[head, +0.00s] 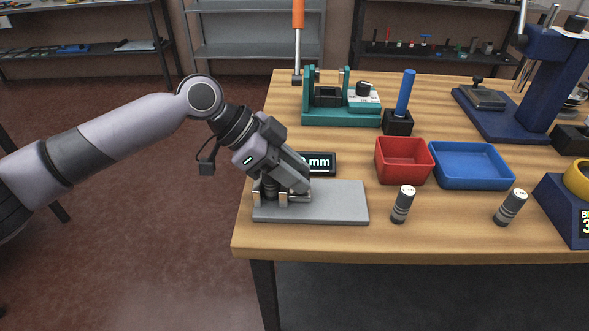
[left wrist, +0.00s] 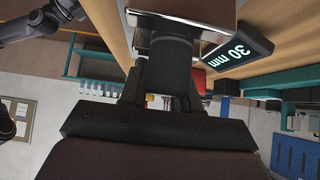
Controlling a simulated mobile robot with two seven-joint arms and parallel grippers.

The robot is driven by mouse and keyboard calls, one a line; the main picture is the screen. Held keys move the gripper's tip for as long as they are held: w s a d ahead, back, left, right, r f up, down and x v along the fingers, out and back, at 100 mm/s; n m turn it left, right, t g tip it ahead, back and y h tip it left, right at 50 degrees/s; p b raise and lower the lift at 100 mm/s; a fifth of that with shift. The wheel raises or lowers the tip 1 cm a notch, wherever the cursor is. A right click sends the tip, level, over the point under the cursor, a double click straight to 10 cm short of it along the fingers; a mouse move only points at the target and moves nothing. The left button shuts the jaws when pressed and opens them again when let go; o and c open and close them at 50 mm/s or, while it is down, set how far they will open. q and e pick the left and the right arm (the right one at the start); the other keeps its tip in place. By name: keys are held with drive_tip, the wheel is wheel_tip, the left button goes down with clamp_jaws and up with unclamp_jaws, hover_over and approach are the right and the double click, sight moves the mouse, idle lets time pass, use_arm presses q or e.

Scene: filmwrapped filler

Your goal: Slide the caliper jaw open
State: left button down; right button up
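The caliper (head: 288,198) shows as silver jaws on a grey plate (head: 340,203) at the table's front left corner. Its small black display (head: 320,163) stands behind the plate; in the left wrist view the display (left wrist: 237,50) reads 30 mm. My left gripper (head: 285,188) points down over the caliper and hides part of it. In the left wrist view, the gripper's two dark fingers (left wrist: 168,85) flank a dark block (left wrist: 168,62) under a silver jaw part, and appear closed against its sides. My right gripper is not in view.
A teal fixture (head: 341,110) and a blue post on a black base (head: 398,122) stand behind. Red (head: 405,180) and blue (head: 472,182) bins are to the right. Two ridged cylinders (head: 403,204) (head: 511,207) stand near the front edge. A blue press (head: 535,100) is at back right.

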use_arm(q)
drive_tip(key=d+p, duration=0.2)
drive_tip(key=d, duration=0.3)
drive_tip(key=shift+r, duration=0.1)
drive_tip(key=shift+d, duration=0.35)
drive_tip(key=c, duration=0.9)
unclamp_jaws()
drive_tip(key=shift+o, duration=0.2)
drive_tip(key=shift+a, duration=0.1)
drive_tip(key=v, duration=0.7)
drive_tip(key=shift+b, duration=0.4)
